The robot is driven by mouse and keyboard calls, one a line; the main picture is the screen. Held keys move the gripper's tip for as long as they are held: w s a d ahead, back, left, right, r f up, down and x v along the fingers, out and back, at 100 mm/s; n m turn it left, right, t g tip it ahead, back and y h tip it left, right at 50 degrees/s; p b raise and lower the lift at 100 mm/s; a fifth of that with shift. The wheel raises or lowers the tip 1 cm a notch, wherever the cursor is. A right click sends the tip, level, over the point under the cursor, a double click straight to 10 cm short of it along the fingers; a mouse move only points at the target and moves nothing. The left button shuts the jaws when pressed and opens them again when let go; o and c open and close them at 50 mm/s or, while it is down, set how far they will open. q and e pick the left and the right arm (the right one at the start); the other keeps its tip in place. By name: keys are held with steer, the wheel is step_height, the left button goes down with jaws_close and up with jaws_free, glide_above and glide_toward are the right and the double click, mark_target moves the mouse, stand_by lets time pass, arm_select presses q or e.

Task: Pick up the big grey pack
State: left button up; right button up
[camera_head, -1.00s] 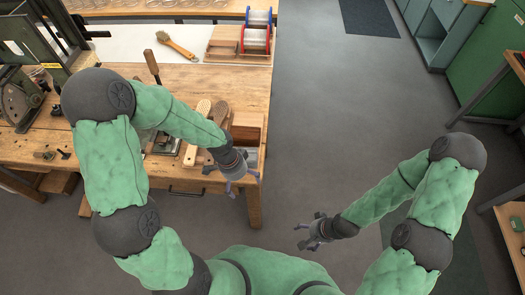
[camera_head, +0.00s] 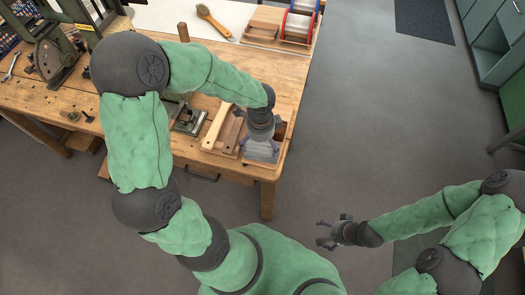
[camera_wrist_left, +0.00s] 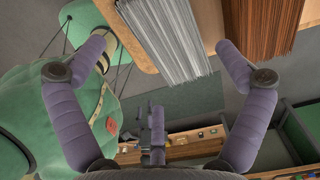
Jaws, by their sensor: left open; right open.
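The big grey pack (camera_head: 262,151) is a block of grey bristles at the front right corner of the wooden bench. In the left wrist view the grey pack (camera_wrist_left: 172,38) shows as long grey strands ahead of the fingers. My left gripper (camera_head: 261,136) is over the pack in the head view. Its two purple fingers (camera_wrist_left: 163,60) are spread wide, with the pack's near end roughly between their tips. I cannot tell whether they touch it. My right gripper (camera_head: 328,233) is open and empty over the floor, away from the bench.
A pack of brown bristles (camera_wrist_left: 262,28) lies beside the grey one, close to the right finger. Wooden brush blanks (camera_head: 217,126) lie left of the pack. A hand brush (camera_head: 213,20) and wire spools (camera_head: 299,22) are at the back. The floor right of the bench is clear.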

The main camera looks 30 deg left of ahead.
mark_target(261, 150)
arm_select(q)
steer(key=shift+w+f+b, duration=0.15)
steer(key=shift+f+b, duration=1.2)
steer(key=shift+f, duration=1.85)
steer(key=shift+r, duration=0.1)
steer(key=shift+c, duration=0.3)
steer(key=c, duration=1.1)
steer(key=shift+o, duration=0.2)
